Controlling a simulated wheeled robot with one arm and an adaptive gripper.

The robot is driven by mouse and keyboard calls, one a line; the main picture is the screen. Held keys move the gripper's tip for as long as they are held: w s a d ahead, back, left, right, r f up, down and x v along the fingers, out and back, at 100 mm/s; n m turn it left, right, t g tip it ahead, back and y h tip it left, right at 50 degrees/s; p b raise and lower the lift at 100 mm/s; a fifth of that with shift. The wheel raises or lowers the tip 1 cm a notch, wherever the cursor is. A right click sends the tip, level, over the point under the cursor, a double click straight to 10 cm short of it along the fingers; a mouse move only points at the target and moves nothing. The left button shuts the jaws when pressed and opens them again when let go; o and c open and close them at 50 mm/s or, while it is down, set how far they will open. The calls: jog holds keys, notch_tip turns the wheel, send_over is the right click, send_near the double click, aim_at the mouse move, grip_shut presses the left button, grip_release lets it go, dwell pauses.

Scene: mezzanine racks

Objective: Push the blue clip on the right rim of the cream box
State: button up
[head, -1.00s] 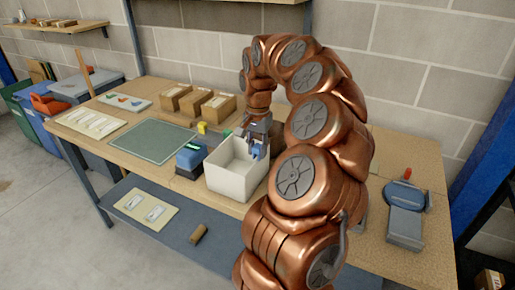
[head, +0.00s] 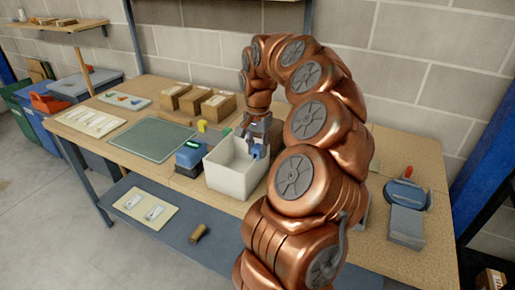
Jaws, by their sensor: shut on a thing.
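The cream box (head: 232,180) stands open-topped on the workbench, near its front edge. My gripper (head: 258,142) reaches down over the box's right rim. It is shut on the blue clip (head: 256,152), which shows small between and below the fingers at that rim. My fingers hide part of the clip and of the rim. I cannot tell exactly how the clip sits on the rim.
A blue device (head: 190,158) stands just left of the box. A green mat (head: 153,140) lies farther left. Cardboard boxes (head: 197,99) stand behind. A blue-and-grey tool (head: 407,210) lies at the right. My arm hides the bench right of the box.

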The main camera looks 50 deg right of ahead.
jog(key=shift+f+b, duration=0.85)
jog(key=shift+b, duration=0.05)
dwell(0.8)
jog(key=o, duration=0.9)
jog(key=o, duration=0.3)
jog(key=shift+r, duration=0.15)
jog(key=shift+r+p, duration=0.5)
jog(key=shift+r, duration=2.9)
